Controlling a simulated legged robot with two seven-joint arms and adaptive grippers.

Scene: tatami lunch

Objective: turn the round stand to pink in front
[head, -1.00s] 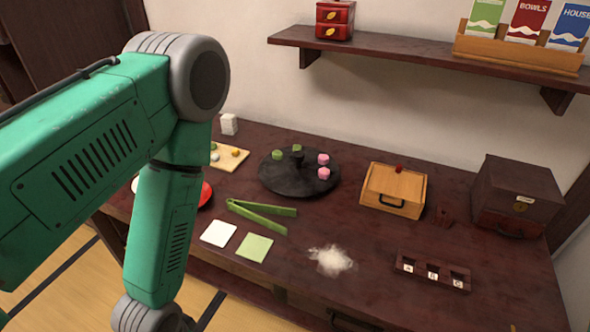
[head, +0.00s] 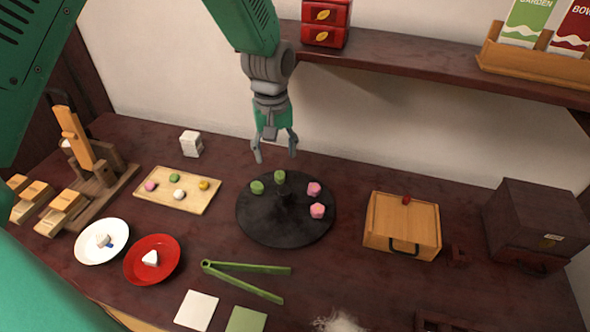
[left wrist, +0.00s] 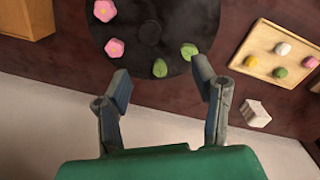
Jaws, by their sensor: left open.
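The round black stand (head: 280,232) lies on the dark table, with a knob (head: 285,200) at its middle. Two green sweets (head: 257,187) sit at its back and back left, and two pink sweets (head: 317,210) sit on its right side. My left gripper (head: 275,158) is open and empty above the table behind the stand's back edge. In the left wrist view, the open left gripper (left wrist: 160,95) has the stand (left wrist: 185,20) beyond its fingertips, with the green and pink sweets on it. My right gripper does not show.
A wooden board (head: 177,205) with sweets, a white plate (head: 103,258) and a red plate (head: 135,270) are to the left. Green tongs (head: 245,267) lie in front. A wooden box (head: 402,210) stands to the right. A shelf (head: 400,66) hangs above.

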